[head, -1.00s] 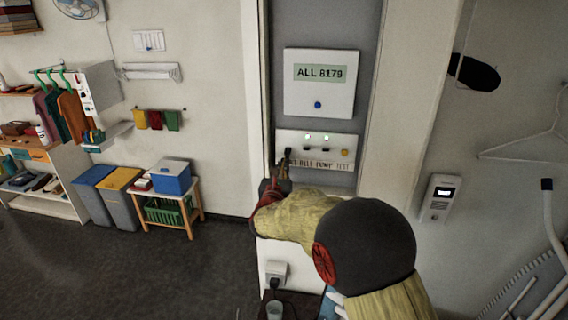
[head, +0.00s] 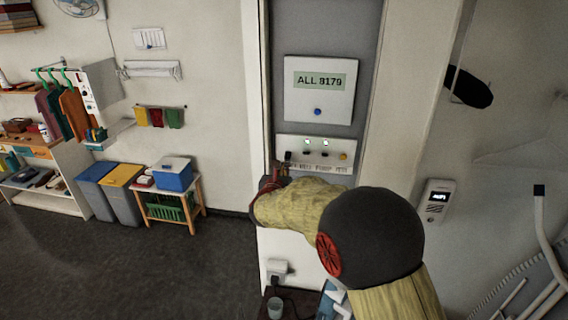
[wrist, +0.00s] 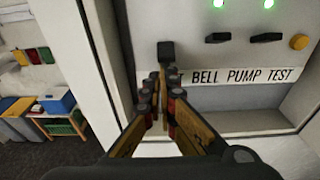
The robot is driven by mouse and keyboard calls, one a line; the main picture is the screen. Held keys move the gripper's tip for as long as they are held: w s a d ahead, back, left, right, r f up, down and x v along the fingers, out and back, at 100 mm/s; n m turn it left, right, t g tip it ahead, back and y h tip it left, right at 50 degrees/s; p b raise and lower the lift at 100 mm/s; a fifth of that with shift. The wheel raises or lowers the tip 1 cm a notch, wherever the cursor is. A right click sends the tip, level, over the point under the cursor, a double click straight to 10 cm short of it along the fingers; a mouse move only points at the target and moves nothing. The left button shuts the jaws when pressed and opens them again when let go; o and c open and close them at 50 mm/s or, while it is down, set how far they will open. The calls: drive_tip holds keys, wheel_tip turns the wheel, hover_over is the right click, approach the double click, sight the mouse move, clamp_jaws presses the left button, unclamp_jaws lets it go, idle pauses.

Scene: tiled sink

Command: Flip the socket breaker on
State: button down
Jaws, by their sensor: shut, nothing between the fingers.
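A white breaker panel (head: 345,168) is set in a grey recess. Its leftmost black switch (wrist: 166,52) looks taller and blockier than the other two; its name is hidden behind my fingers. The label strip (wrist: 240,76) reads BELL, PUMP, TEST to its right. My gripper (wrist: 160,84) is shut and empty, with its tips just below the leftmost switch; I cannot tell whether they touch it. In the head view my gripper (head: 274,176) is partly hidden by my arm, at the panel's lower left. The leftmost switch also shows there (head: 288,155).
The bell switch (wrist: 217,38) and pump switch (wrist: 266,38) have lit green lights above them. A yellow test button (wrist: 299,42) is at the right. A white box (head: 320,88) reading ALL 8179 hangs above. The recess's left frame (wrist: 90,60) is close to my fingers.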

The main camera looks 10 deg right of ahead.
drive_tip(key=g+p, duration=0.1)
drive_tip(key=p, duration=0.1)
drive_tip(key=r+g+p, duration=0.1)
drive_tip(key=p, duration=0.2)
drive_tip(key=shift+s+a+r+g+y+p, duration=0.15)
drive_tip(key=shift+s+r+g+y+p, duration=0.1)
drive_tip(key=shift+s+g+y+p, duration=0.15)
drive_tip(key=shift+w, duration=0.1)
drive_tip(key=shift+r+p, duration=0.4)
drive_tip(key=shift+r, duration=0.45)
